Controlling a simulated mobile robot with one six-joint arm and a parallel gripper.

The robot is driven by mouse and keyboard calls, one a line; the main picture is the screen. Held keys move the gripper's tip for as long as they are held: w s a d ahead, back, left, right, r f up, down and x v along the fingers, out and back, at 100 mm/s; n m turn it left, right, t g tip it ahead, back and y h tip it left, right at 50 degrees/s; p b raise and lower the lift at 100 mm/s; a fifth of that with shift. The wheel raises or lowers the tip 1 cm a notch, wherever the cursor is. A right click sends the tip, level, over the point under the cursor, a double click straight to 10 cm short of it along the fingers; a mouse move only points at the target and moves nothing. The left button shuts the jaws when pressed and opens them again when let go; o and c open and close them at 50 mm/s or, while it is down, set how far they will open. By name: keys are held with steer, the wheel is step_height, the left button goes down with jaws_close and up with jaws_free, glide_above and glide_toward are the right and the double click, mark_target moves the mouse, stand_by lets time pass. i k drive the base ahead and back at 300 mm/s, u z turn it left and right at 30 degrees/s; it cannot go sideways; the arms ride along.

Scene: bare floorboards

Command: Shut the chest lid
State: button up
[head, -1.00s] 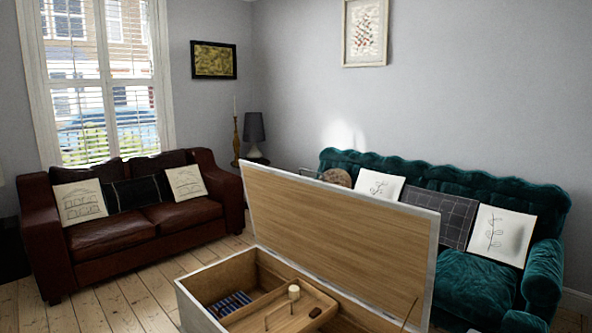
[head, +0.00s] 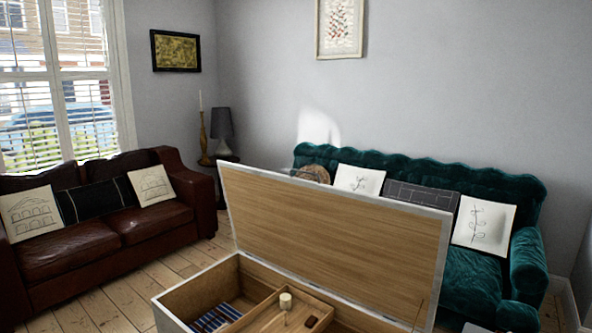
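The chest (head: 190,285) stands in front of me at the bottom of the head view, its near part cut off by the lower edge. Its lid (head: 330,235) is open, standing up at the back with its wooden inner face towards me and a pale rim around it. Inside lie a blue striped item (head: 218,317) in the left compartment, and a wooden tray (head: 268,322) with a cream cylindrical object (head: 285,300) and a small dark brown object (head: 311,322). My gripper is not in view.
A brown leather sofa (head: 75,248) stands to the left and a green velvet sofa (head: 465,280) behind the chest to the right. Bare floorboards (head: 125,292) show between the brown sofa and the chest. A side table with a dark lamp (head: 222,130) stands in the corner.

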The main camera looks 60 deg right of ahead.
mark_target(385, 257)
steer(key=z, duration=0.05)
steer(key=i, duration=1.3)
steer(key=z, duration=0.2)
